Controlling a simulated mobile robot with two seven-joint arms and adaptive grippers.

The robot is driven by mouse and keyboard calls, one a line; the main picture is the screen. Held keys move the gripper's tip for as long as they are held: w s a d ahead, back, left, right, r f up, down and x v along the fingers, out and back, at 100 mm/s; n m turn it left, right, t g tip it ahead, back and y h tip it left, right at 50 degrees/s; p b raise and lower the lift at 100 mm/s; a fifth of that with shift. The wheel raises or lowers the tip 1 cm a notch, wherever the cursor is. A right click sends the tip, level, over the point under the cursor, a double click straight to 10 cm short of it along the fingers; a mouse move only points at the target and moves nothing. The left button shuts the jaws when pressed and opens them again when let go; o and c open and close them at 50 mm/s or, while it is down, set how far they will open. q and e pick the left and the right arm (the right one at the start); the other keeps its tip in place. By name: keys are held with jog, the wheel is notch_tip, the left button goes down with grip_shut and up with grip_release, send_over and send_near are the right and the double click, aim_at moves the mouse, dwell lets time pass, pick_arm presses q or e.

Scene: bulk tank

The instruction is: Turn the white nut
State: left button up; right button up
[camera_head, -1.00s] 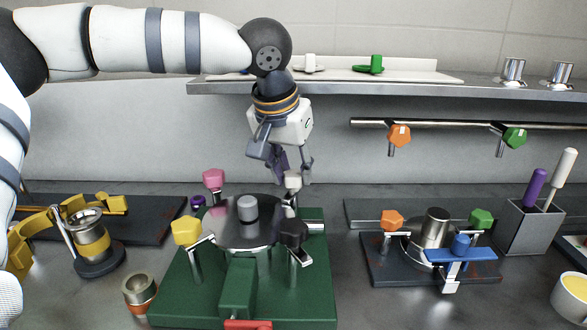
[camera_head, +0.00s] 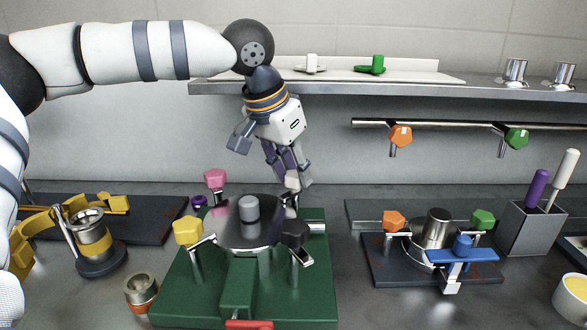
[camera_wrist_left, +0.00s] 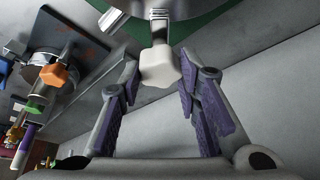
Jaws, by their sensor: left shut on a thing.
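The white nut (camera_head: 292,181) sits at the back right of the round metal lid on the green base (camera_head: 180,295). My left gripper (camera_head: 291,176) comes down on it from above, its fingers partly covering it. In the left wrist view the white nut (camera_wrist_left: 159,68) is between the two purple-padded fingers (camera_wrist_left: 160,85), which are shut on it, with its metal clamp part beyond. A pink nut (camera_head: 215,179), a yellow nut (camera_head: 188,231) and a black nut (camera_head: 294,233) stand around the same lid. My right gripper is not in view.
A smaller dark base (camera_head: 380,272) with orange, green and blue nuts stands to the right. A metal shelf (camera_head: 340,88) runs behind the gripper, close to my left forearm. A metal cup (camera_head: 141,291) stands at front left. Hanging nuts and a tool holder (camera_head: 530,228) are at right.

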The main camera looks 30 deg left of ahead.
pick_arm(q)
jog(key=o, duration=1.1)
jog(key=shift+o, duration=0.2)
jog(key=v, duration=1.2)
